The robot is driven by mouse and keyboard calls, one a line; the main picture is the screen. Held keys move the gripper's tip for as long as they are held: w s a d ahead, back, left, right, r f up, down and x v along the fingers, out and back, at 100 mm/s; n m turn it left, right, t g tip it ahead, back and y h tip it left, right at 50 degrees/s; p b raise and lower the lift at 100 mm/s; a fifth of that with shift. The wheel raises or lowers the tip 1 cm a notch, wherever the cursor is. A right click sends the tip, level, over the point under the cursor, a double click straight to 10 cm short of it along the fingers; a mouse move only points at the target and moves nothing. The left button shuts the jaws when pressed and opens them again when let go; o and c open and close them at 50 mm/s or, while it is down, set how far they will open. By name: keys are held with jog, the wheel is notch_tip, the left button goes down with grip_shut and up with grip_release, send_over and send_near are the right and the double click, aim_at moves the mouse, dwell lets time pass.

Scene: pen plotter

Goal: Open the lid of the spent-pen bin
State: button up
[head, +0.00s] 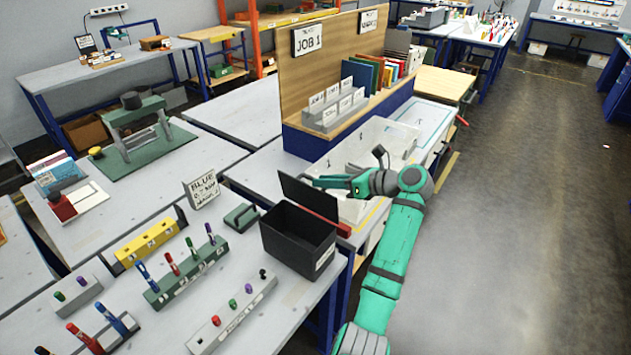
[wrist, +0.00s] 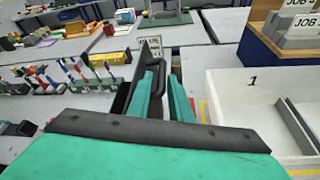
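The spent-pen bin is a black open-topped box (head: 298,243) at the right front corner of the grey table. Its black lid (head: 305,196) stands up, tilted back from the box's far edge, and the opening shows. In the wrist view the lid (wrist: 153,48) appears nearly edge-on, just beyond the fingertips. The bin (wrist: 119,103) is partly hidden behind the left finger. My gripper (head: 318,183) is beside the lid's upper right part. In the wrist view its green fingers (wrist: 163,78) are apart. I cannot tell whether a finger touches the lid.
A white tray marked 1 (wrist: 240,100) lies to the right of my gripper. Pen racks (head: 188,270) and a small sign card (head: 202,190) stand left of the bin. The JOB 1 board (head: 330,70) rises behind. The floor at right is clear.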

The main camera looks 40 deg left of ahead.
jog(key=v, duration=0.6)
jog(key=shift+d, duration=0.35)
jog(key=shift+r, duration=0.1)
